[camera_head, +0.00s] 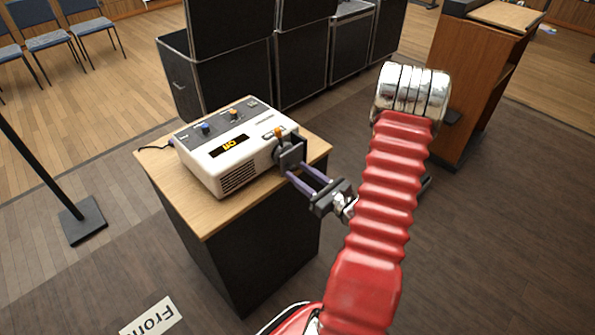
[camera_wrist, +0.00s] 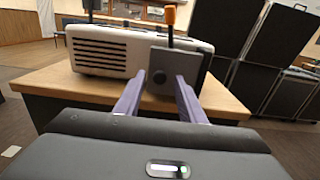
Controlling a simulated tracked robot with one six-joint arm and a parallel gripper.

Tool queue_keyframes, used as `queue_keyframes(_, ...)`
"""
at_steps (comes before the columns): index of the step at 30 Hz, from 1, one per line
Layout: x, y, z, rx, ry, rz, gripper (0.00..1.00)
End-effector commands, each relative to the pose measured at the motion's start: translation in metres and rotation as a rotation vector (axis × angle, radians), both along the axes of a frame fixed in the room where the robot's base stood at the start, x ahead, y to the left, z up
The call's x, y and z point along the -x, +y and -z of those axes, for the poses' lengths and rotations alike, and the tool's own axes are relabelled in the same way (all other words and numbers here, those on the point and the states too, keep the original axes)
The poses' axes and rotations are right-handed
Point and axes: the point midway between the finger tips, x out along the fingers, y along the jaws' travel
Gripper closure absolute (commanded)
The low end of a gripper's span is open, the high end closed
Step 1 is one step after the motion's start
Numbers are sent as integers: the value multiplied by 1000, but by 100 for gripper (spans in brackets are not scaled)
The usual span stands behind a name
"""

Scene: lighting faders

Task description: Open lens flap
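A white lighting console (camera_head: 228,146) with blue and orange knobs and a small orange-lit display sits on a wooden-topped stand (camera_head: 207,215). At its right end is a dark grey flap or plate (camera_head: 291,153) with an orange-tipped lever (camera_head: 279,132) above it. In the wrist view the grey plate (camera_wrist: 172,75) stands upright with a dark round spot, and the orange tip (camera_wrist: 170,15) rises over it. My gripper (camera_head: 301,170) reaches it from the right. Its purple fingers (camera_wrist: 158,96) are apart, one near each lower side of the plate; I cannot tell whether they touch it.
Black cases (camera_head: 300,65) stand behind the stand. A wooden lectern (camera_head: 470,85) is at the back right, and a pole on a square base (camera_head: 82,220) at the left. Blue chairs (camera_head: 47,38) are at the far left. The floor right of the stand is open.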

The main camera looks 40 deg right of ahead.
Motion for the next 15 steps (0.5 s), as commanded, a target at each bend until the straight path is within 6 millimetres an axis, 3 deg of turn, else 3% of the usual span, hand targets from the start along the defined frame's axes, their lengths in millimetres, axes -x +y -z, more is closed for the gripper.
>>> queue_keyframes(6,-16,1,0,-1,-1,-1,64)
queue_keyframes(15,-18,1,0,-1,-1,0,64)
